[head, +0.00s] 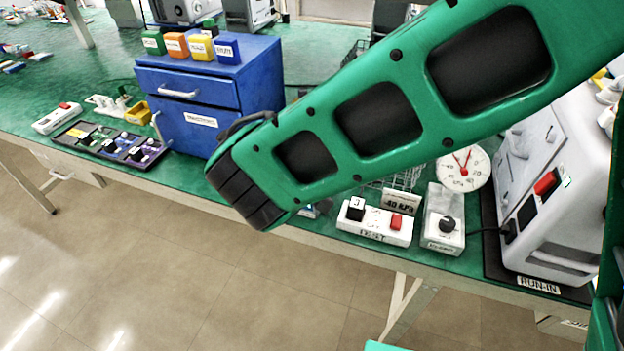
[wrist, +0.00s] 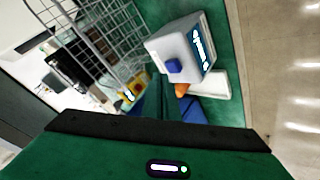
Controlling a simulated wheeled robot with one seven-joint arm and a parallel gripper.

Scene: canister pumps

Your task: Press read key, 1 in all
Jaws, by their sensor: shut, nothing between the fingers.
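A pale grey box with a blue key (wrist: 174,66) and a blue display with white characters (wrist: 201,47) shows in the wrist view. No wording on the key is legible, so I cannot confirm it is the read key. In the head view my arm hides this box, except perhaps a small blue-white edge (head: 311,210) below the arm. My gripper (wrist: 157,95) is shut and empty in the wrist view, a dark green shape below the blue key and apparently apart from it. In the head view the gripper is hidden behind my arm.
A wire basket (wrist: 95,40) stands beside the box. On the bench are a white strip (head: 374,225) with black and red keys, a knob box (head: 444,220), a dial gauge (head: 463,168), a white machine (head: 560,180) at right and a blue drawer cabinet (head: 190,132) at left.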

